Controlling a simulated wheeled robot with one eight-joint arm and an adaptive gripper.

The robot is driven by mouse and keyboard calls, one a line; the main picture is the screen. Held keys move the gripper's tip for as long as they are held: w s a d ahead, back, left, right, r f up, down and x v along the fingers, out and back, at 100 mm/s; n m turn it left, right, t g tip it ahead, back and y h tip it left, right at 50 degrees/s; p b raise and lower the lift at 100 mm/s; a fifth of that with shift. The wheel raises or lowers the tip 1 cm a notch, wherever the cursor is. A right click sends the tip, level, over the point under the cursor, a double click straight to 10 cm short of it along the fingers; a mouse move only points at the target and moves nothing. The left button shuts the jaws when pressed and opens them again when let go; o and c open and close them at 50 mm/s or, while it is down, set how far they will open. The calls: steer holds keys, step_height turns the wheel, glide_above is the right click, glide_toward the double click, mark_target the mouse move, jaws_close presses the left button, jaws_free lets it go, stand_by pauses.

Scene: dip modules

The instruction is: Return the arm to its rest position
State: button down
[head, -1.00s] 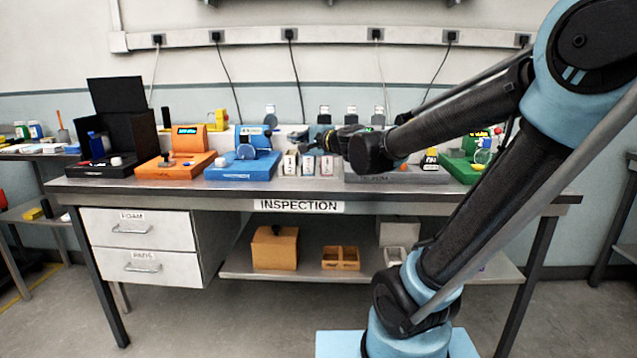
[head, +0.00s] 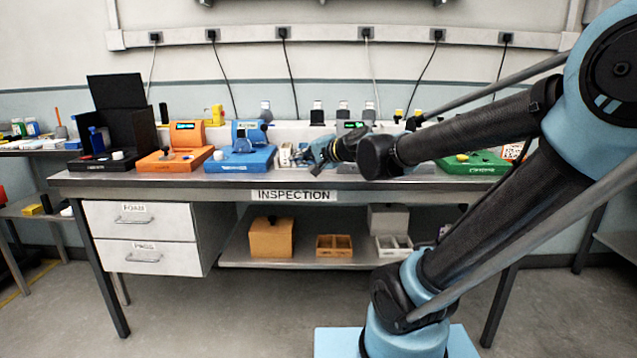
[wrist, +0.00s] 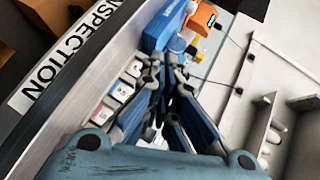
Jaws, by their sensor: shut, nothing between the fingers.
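My gripper (head: 316,168) is in front of the right-middle part of the inspection bench (head: 130,183), near its front edge. The black and blue arm (head: 480,130) reaches in from the right. In the wrist view my gripper (wrist: 167,72) has its blue fingers drawn together, with nothing held. The gripper partly hides the small white labelled blocks (head: 287,155), which also show beside the fingers in the wrist view (wrist: 122,92). I cannot tell its exact height above the bench top.
A black box (head: 128,135), an orange device (head: 180,158) and a blue device (head: 240,160) stand left of my gripper. A green device (head: 470,162) is behind the arm. Drawers (head: 140,220) hang at left; a lower shelf (head: 300,260) holds bins. Floor in front is clear.

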steer(key=s+d+f+n+g+h, duration=0.6)
steer(key=s+d+f+h, duration=0.4)
steer(key=s+d+f, duration=1.1)
steer(key=d+f+g, duration=0.1)
steer(key=d, duration=0.2)
steer(key=shift+s+d+g, duration=0.25)
steer(key=shift+d+g, duration=0.05)
steer(key=shift+g, duration=0.1)
steer(key=shift+n, duration=0.3)
steer(key=shift+w+f, duration=0.25)
steer(key=shift+w, duration=0.2)
